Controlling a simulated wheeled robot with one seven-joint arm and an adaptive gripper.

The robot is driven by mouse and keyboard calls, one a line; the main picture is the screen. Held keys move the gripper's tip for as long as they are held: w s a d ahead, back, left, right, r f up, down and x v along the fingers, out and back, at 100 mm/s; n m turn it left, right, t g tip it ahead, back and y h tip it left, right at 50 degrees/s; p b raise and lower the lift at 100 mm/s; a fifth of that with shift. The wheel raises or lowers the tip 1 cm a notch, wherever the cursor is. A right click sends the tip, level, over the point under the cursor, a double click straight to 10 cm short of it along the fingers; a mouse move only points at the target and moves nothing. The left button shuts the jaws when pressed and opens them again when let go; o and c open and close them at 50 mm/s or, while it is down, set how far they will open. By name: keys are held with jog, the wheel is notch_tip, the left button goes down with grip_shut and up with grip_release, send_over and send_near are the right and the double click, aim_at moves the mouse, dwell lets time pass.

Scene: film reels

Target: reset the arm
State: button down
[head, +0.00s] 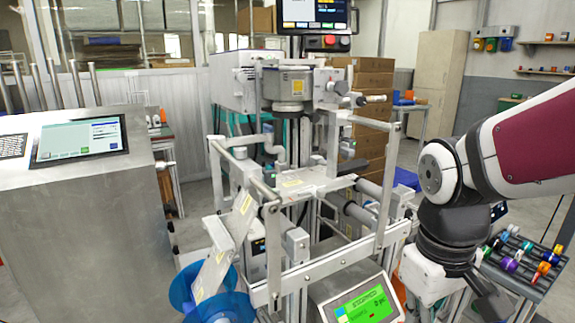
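My arm (530,140), maroon and white, reaches in from the right edge and bends down at a black and white joint. My gripper (488,303) hangs low at the lower right, dark, beside the machine frame and in front of a rack of small coloured pieces. Its fingers are partly hidden and run toward the bottom edge, so I cannot tell whether they are apart or hold anything.
A metal machine frame (330,268) with rails and rollers stands in the centre, with a green-lit display (366,305) and blue reels (207,300) below. A steel cabinet (80,215) with a screen stands at left. The rack (522,262) is close to my gripper.

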jog(key=s+r+m, duration=0.2)
jog(key=s, duration=0.6)
jog(key=s+r+m, duration=0.2)
jog(key=s, duration=0.6)
notch_tip(320, 180, up, 21)
jog(key=t+p, duration=0.3)
jog(key=p, duration=1.6)
jog(key=shift+w+d+t+y+p, duration=0.15)
jog(key=shift+w+t+y+p, duration=0.15)
jog(key=shift+w+t+p, duration=0.1)
